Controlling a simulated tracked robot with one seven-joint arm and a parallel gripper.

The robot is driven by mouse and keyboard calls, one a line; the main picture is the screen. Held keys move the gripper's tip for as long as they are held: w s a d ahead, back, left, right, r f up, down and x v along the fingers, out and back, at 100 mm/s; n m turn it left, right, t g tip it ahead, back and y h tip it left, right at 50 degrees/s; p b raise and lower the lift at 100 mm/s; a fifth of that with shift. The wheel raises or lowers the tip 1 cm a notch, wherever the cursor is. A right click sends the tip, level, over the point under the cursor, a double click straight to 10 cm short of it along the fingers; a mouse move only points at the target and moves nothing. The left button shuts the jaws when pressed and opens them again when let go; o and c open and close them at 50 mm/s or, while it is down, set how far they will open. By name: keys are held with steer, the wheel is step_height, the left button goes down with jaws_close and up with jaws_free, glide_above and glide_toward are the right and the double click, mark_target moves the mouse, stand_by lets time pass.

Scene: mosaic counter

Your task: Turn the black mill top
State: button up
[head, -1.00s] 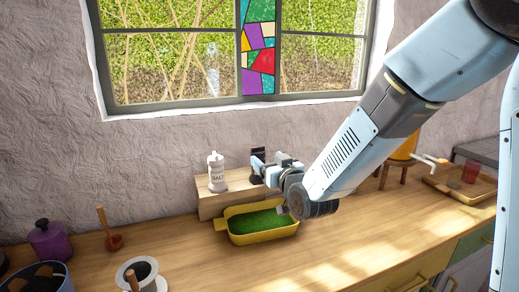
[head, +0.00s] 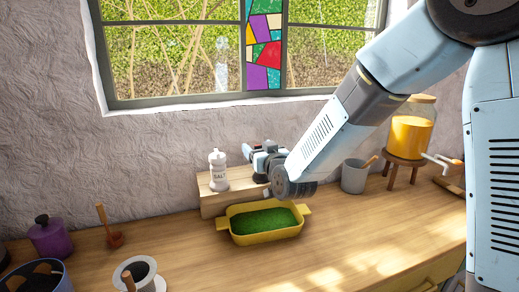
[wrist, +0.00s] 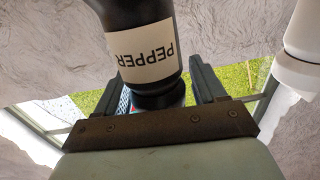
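The black mill (wrist: 143,45) fills the top middle of the wrist view. It appears upside down there, and its white label reads PEPPER. Its narrow neck lies between the two fingers of my gripper (wrist: 158,78). The mill's top end is hidden behind the brown plate of my gripper, so I cannot tell whether the fingers touch it. In the head view my gripper (head: 257,150) is above the right part of the small wooden shelf (head: 210,209), and it largely hides the mill.
A white salt mill (head: 217,174) stands left of my gripper on the shelf. A yellow dish with green contents (head: 265,240) sits in front. A grey cup (head: 353,178) and an amber jar on a stand (head: 410,132) are to the right. The front counter (head: 210,270) has clear room.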

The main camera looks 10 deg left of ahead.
steer(key=c, duration=0.9)
steer(key=shift+o, duration=0.2)
steer(key=shift+m+t+h, duration=0.3)
steer(key=shift+m+h, duration=0.1)
steer(key=shift+h, duration=0.2)
steer(key=m+t+h, duration=0.1)
steer(key=h, duration=0.1)
steer(key=m+t+h, duration=0.1)
steer(key=m+h, duration=0.1)
steer(key=shift+w+d, duration=0.1)
steer(key=shift+d, duration=0.1)
steer(key=shift+w+d+m+t+h, duration=0.1)
steer(key=shift+d+m+t+h, duration=0.1)
steer(key=shift+m+h, duration=1)
steer(key=shift+d+m+t+h, duration=0.15)
steer(key=shift+m+h, duration=0.45)
steer(key=shift+h, duration=1.1)
steer(key=shift+d+h, duration=0.1)
steer(key=shift+h, duration=0.2)
steer(key=o, duration=1)
